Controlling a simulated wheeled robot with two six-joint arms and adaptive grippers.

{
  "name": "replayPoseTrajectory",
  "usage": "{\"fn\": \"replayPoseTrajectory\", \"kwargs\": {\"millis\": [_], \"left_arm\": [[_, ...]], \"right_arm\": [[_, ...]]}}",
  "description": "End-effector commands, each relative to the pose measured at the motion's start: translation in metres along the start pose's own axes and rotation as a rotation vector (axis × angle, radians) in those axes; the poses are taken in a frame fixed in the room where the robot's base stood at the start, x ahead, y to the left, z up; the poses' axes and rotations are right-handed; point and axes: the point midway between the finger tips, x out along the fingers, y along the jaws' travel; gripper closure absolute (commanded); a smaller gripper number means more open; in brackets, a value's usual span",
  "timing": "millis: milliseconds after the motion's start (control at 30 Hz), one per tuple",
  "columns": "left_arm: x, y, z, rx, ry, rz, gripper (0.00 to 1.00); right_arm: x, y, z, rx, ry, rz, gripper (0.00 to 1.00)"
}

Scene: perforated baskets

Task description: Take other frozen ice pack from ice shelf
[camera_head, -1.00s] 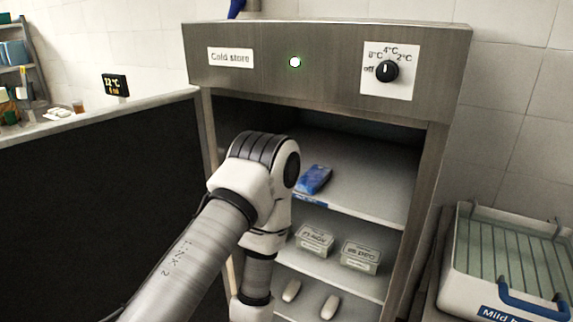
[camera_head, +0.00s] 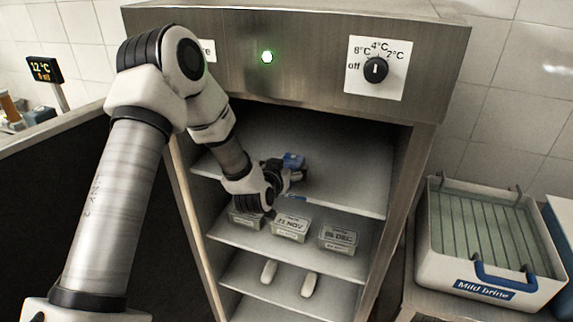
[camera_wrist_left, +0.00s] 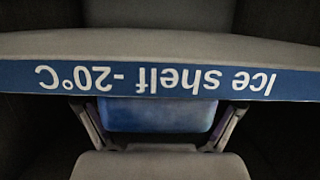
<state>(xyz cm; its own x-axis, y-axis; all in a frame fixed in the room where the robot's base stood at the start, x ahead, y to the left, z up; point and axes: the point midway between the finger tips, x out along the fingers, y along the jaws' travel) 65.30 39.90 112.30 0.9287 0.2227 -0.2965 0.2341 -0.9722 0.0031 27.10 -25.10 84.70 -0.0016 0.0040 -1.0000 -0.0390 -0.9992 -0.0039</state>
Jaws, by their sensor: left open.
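One blue ice pack (camera_head: 293,159) lies on the top shelf, the ice shelf (camera_head: 345,188), inside the cold store. My left gripper (camera_head: 292,176) reaches into the cabinet at that shelf's front edge, close to the pack and partly covering it. In the left wrist view the blue pack (camera_wrist_left: 160,114) shows between the two spread fingers of the left gripper (camera_wrist_left: 158,122), with a gap on each side. The shelf's label strip (camera_wrist_left: 160,79) reads "Ice shelf -20°C" upside down there. My right gripper is not in view.
Labelled boxes (camera_head: 291,226) stand on the shelf below, and two pale objects (camera_head: 268,271) lie lower. The cabinet's right wall (camera_head: 408,190) and top panel (camera_head: 310,62) bound the opening. A "Mild brine" tub (camera_head: 490,291) stands at the right.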

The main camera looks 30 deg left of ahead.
Motion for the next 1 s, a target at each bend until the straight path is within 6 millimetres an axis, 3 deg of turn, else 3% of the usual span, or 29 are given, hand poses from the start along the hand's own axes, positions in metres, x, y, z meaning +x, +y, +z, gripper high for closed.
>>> {"fn": "replayPoseTrajectory", "kwargs": {"millis": [167,200,400,767,1000], "left_arm": [[0.001,0.0,0.002,0.001,-0.002,0.0,0.08],[0.001,0.0,0.002,0.001,-0.002,0.0,0.15],[0.001,0.0,0.002,0.001,-0.003,0.0,0.8],[0.0,0.0,0.002,0.0,-0.005,0.0,0.8],[-0.005,0.0,-0.017,-0.002,0.0,0.0,0.8]], "right_arm": [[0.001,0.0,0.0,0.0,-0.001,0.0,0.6],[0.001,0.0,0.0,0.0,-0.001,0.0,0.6],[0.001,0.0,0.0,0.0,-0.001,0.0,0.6],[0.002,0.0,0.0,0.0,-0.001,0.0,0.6],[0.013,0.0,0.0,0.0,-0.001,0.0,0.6]]}}
